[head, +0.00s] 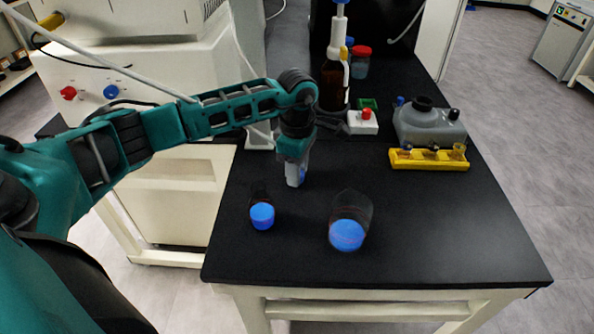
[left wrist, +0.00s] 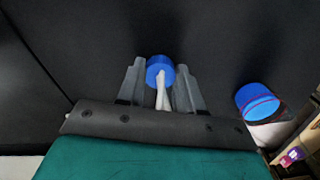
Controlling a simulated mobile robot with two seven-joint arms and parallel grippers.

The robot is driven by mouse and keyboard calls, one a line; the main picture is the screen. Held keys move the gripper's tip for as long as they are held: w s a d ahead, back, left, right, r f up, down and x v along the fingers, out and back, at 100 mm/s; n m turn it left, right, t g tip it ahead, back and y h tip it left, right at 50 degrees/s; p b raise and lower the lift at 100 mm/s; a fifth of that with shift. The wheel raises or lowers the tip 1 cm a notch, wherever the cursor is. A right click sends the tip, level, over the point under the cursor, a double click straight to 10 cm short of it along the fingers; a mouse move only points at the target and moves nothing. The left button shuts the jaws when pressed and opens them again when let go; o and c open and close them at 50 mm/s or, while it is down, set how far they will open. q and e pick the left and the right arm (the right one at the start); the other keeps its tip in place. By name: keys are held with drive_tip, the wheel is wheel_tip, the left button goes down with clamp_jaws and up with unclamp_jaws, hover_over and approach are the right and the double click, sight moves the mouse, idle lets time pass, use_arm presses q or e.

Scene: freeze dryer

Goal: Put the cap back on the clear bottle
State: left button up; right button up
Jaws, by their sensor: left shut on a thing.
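I cannot tell which is the clear bottle. One blue-and-clear vessel (left wrist: 257,100) shows at the right in the left wrist view. My right gripper is out of view.
A yellow rack (head: 428,160) and a grey container (head: 428,125) stand at the back right. A brown bottle (head: 333,85), a red-lidded jar (head: 360,62) and a white box with a red knob (head: 362,122) stand behind. The bench's front right (head: 460,235) is clear.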

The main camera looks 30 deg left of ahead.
use_arm(q)
wheel_tip(320, 180, up, 20)
drive_tip(key=p, duration=0.1)
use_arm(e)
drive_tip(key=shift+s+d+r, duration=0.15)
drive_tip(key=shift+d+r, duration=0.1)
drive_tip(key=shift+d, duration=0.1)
use_arm(q)
drive_tip(key=shift+f, duration=0.1)
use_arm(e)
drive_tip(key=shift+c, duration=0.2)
